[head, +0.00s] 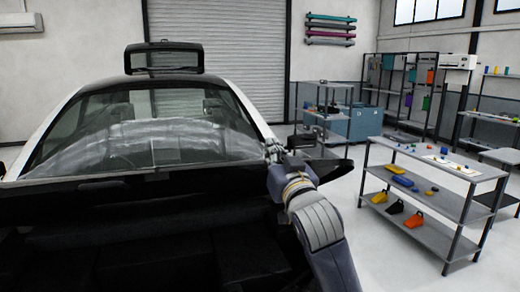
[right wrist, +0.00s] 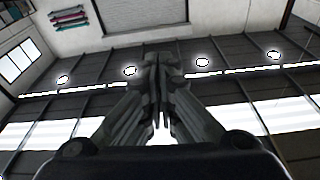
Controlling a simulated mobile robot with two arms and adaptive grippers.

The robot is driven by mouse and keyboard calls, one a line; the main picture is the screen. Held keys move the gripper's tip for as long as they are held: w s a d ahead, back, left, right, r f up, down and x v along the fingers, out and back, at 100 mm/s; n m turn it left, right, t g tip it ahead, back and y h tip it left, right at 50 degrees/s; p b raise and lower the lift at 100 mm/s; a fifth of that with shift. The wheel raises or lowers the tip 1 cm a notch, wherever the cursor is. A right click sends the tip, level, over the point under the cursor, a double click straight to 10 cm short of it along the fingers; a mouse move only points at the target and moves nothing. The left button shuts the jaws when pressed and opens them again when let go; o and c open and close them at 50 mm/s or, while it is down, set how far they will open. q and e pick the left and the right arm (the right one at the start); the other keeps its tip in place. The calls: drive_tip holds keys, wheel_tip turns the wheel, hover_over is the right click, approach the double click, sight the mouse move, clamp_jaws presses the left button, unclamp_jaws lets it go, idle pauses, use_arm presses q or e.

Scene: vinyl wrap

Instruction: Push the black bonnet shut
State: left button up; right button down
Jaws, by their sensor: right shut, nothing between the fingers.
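The black bonnet (head: 140,196) of the white car stands partly raised. Its dark panel crosses the lower left of the head view, with a dark open space below its edge. My right gripper (head: 270,150) is at the bonnet's right end, beside the windscreen's lower right corner. I cannot tell whether it touches the bonnet. In the right wrist view its fingers (right wrist: 160,62) are together and empty, pointing towards the wall and ceiling; the bonnet does not show there. My left gripper is not in view.
The windscreen (head: 140,128) lies behind the bonnet. A raised black panel with glass (head: 163,58) stands at the car's far end. A grey shelf unit (head: 440,170) with tools and bins stands right of my arm. Clear floor (head: 385,245) lies between them.

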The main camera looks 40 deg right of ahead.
wheel_tip(320, 180, up, 2)
drive_tip(key=p, duration=0.5)
hover_over(262, 166)
drive_tip(key=shift+w+d, duration=0.1)
drive_tip(key=shift+d, duration=0.05)
drive_tip(key=shift+w+f, duration=0.2)
drive_tip(key=shift+f, duration=0.95)
drive_tip(key=shift+s+a+f+p, duration=0.15)
drive_tip(key=shift+f+p, duration=0.15)
drive_tip(key=shift+f, duration=0.2)
drive_tip(key=shift+s+a+f+p, duration=0.15)
drive_tip(key=shift+f+p, duration=0.1)
drive_tip(key=shift+f, duration=0.25)
drive_tip(key=shift+d, duration=0.1)
drive_tip(key=shift+w+f, duration=0.1)
